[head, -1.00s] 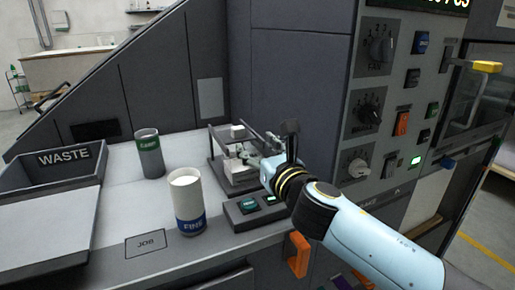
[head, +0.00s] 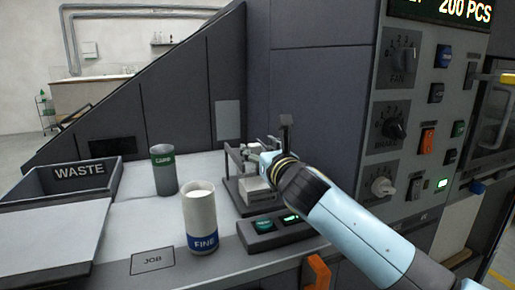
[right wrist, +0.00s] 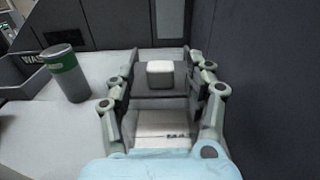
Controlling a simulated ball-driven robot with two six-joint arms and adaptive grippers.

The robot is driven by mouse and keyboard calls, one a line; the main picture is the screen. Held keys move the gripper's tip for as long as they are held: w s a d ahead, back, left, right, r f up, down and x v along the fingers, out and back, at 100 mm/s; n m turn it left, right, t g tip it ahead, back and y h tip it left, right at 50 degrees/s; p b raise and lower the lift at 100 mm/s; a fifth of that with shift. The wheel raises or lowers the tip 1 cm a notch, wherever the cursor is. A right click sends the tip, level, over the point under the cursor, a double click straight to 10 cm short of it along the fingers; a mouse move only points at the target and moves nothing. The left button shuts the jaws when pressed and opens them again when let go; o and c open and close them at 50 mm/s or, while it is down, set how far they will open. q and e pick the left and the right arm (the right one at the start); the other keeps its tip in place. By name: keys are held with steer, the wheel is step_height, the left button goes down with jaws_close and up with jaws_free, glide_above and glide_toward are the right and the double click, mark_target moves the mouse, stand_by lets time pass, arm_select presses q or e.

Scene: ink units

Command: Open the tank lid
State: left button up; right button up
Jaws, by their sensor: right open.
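I cannot make out a tank lid for certain. A small bench device (head: 250,195) with a dark frame and a white block stands at the foot of the dark panel. My right gripper (head: 262,157) is at this device and hides part of it in the head view. In the right wrist view the right gripper (right wrist: 162,78) is open, its fingers on either side of a small white knob or block (right wrist: 160,68). A gap shows between the fingers and the block. A pale labelled surface (right wrist: 162,128) lies lower between the fingers. My left gripper is not in view.
A white FINE canister (head: 200,215) and a grey canister with a green band (head: 163,172) stand on the worktop. A WASTE tray (head: 118,190) is at the left. A button box (head: 275,230) sits in front of the device. A control panel (head: 425,110) rises at the right.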

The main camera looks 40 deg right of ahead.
steer(key=shift+w+d, duration=0.2)
steer(key=shift+w, duration=0.5)
jaws_close()
